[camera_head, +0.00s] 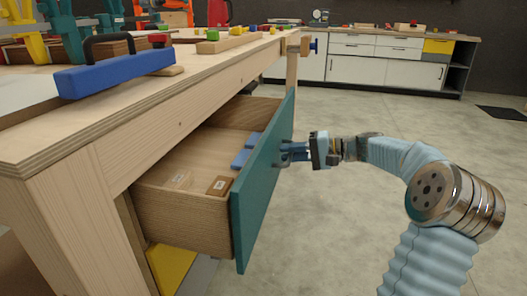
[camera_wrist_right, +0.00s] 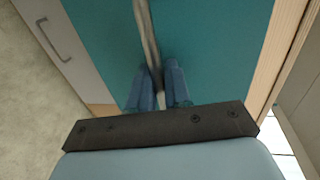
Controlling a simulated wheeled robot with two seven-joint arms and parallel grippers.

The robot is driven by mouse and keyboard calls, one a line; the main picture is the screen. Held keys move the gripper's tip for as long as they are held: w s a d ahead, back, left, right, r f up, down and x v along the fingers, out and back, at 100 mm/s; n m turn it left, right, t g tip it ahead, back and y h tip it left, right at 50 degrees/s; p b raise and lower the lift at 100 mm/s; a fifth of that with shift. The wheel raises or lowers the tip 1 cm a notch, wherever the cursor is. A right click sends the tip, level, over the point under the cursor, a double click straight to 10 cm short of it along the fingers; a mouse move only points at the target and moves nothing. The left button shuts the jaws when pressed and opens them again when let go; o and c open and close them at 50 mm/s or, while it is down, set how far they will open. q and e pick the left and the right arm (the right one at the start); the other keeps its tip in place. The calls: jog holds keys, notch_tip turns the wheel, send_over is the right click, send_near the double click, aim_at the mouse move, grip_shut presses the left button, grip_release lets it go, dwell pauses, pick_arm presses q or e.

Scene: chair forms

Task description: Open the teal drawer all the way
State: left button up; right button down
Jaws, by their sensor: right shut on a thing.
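The teal drawer (camera_head: 262,190) under the wooden workbench stands well out from the bench, its wooden box open to view. Inside it lie blue blocks (camera_head: 246,150) and small wooden blocks (camera_head: 220,186). My right gripper (camera_head: 286,153) is at the outer face of the teal front, shut on its handle. In the right wrist view the metal bar handle (camera_wrist_right: 148,45) runs between the two blue fingers (camera_wrist_right: 160,90), with the teal front behind. My left gripper is not in view.
The workbench top (camera_head: 215,62) carries a blue plane-like tool (camera_head: 115,73), clamps and small blocks. A yellow drawer front (camera_head: 170,268) shows below the teal drawer. White cabinets (camera_head: 385,62) stand at the back. The concrete floor (camera_head: 345,115) around my right arm is clear.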

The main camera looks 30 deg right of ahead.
jog(key=f+p+v, duration=0.1)
jog(key=v, duration=0.7)
jog(key=shift+s+d+f, duration=0.25)
jog(key=shift+s+f, duration=0.05)
jog(key=shift+f, duration=0.05)
jog(key=c, duration=1.3)
grip_release()
jog(key=shift+o, duration=0.2)
jog(key=p+v, duration=0.2)
jog(key=v, duration=1.1)
jog(key=shift+s+d+p, duration=0.25)
jog(key=shift+s+p, duration=0.05)
